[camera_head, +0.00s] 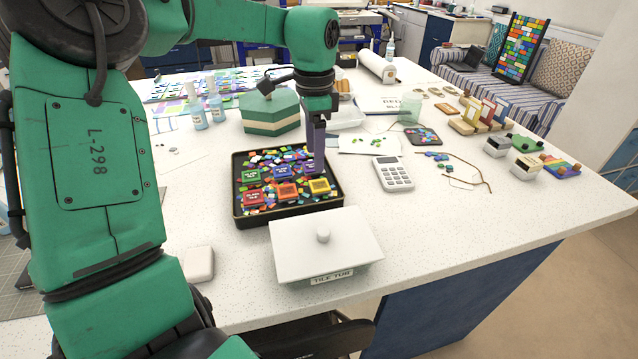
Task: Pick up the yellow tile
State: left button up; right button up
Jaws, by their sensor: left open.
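The yellow tile (319,187) lies at the right side of a black tray (236,213), among small loose coloured glass pieces. A green tile (250,176), a red tile (253,197), an orange tile (287,191) and a purple tile (282,171) lie to its left. My left gripper (317,170) points down with its purple fingers just above or at the yellow tile. It is open; the gap between the fingers is hard to see from here, and I cannot tell whether they touch the tile. My right gripper is not in view.
A white lidded box labelled "TILE TUB" (325,245) stands just in front of the tray. The right front of the white table (470,235) is clear.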

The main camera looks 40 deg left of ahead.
aim_at(317, 185)
pick_arm(q)
jog(key=f, duration=0.2)
jog(key=f+p, duration=0.1)
jog(key=f, duration=0.2)
jog(key=f+p, duration=0.1)
jog(key=f, duration=0.2)
jog(key=shift+w+a+f, duration=0.1)
jog(key=shift+w+f, duration=0.1)
jog(key=shift+w, duration=0.15)
jog(key=shift+f, duration=0.1)
jog(key=shift+w, duration=0.1)
jog(key=c, duration=0.4)
grip_shut()
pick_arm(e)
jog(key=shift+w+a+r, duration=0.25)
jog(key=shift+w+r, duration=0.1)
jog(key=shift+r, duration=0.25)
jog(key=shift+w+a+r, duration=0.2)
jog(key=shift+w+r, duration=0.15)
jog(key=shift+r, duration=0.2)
